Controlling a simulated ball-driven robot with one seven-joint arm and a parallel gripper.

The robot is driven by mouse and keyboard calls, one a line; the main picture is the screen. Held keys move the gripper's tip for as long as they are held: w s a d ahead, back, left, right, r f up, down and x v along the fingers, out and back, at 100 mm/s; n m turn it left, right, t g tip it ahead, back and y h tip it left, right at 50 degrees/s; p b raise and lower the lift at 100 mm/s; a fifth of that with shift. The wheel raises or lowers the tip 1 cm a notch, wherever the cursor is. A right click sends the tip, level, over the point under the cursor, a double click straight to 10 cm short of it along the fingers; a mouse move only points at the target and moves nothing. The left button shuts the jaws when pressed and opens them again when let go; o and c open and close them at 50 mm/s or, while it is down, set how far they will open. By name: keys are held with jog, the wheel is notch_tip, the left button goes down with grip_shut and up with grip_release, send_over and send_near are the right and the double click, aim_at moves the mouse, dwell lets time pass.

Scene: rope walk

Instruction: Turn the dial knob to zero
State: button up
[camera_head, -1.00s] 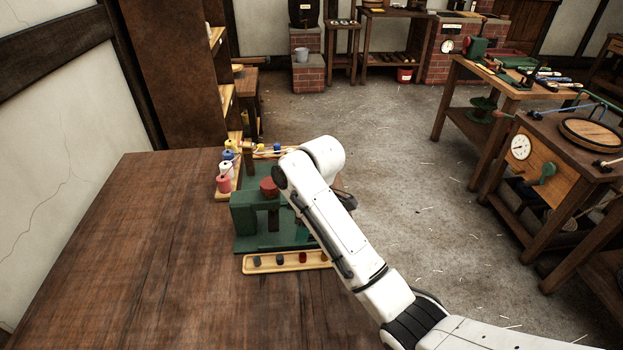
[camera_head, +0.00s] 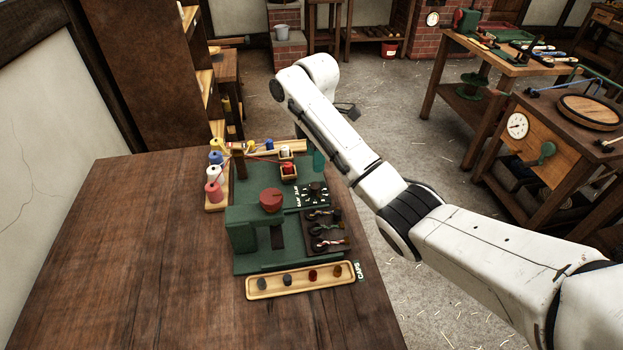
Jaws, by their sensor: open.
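The dial knob (camera_head: 316,189) is small and black, with white marks around it on a dark plate. It sits at the right side of the green machine base (camera_head: 250,258). Where its pointer stands is too small to read. My arm passes behind and right of the dial in the picture. I see nothing held.
A red round knob (camera_head: 271,200) stands left of the dial. Wires with hooks lie on a dark panel (camera_head: 326,230) below it. A wooden caps tray (camera_head: 300,284) is in front, thread spools (camera_head: 214,174) at the left. The table's left side (camera_head: 130,250) is bare.

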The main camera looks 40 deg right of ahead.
aim_at(315, 185)
notch_tip(315, 185, down, 10)
jog(key=shift+f+b, duration=0.1)
jog(key=shift+b, duration=0.25)
jog(key=c, duration=1)
jog(key=shift+c, duration=0.2)
